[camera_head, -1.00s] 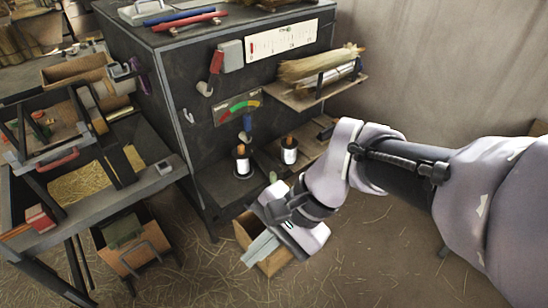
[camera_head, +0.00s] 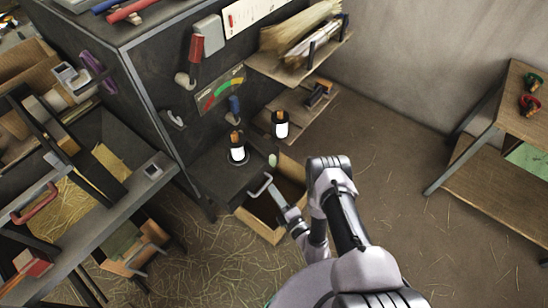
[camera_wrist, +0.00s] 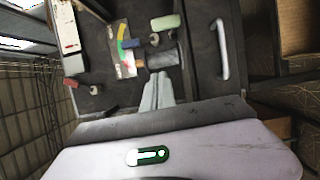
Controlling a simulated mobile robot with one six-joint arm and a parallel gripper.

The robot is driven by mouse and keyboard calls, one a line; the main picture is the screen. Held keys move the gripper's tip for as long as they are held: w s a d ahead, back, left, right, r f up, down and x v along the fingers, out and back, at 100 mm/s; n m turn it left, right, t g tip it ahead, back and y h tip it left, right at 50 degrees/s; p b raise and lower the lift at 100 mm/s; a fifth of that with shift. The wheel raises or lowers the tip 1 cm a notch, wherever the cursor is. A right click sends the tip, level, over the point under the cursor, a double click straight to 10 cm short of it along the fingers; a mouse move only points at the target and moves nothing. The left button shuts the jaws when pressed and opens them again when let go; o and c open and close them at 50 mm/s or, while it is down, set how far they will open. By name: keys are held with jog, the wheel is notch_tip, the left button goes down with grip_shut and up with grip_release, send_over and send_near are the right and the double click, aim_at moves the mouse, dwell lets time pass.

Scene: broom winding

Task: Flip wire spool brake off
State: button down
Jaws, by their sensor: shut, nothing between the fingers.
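A wire spool (camera_head: 237,152) with a white band and orange top stands on the lower ledge of the dark cabinet. A second spool (camera_head: 280,127) stands on a ledge behind it. A blue-handled lever (camera_head: 235,106) is on the cabinet face below a coloured gauge (camera_head: 222,88). A red-handled lever (camera_head: 196,48) is higher up. I cannot tell which part is the spool brake. My gripper (camera_head: 275,190) is shut and empty, in front of and below the spools. In the wrist view, its fingers (camera_wrist: 157,92) point toward the gauge (camera_wrist: 124,50) and a spool (camera_wrist: 162,57).
A pale handle (camera_head: 260,186) is beside my gripper, and it also shows in the wrist view (camera_wrist: 222,50). An open wooden box (camera_head: 262,222) stands below. A shelf (camera_head: 296,70) with straw juts out above. A workbench is at left and a wooden table (camera_head: 477,170) at right.

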jog(key=shift+s+d+f+m+h, duration=0.35)
jog(key=shift+d+f+m, duration=0.2)
jog(key=shift+f, duration=0.2)
jog(key=w+a+b, duration=0.2)
jog(key=w+b, duration=0.4)
jog(key=w, duration=0.5)
jog(key=shift+w, duration=0.25)
jog(key=shift+d, duration=0.15)
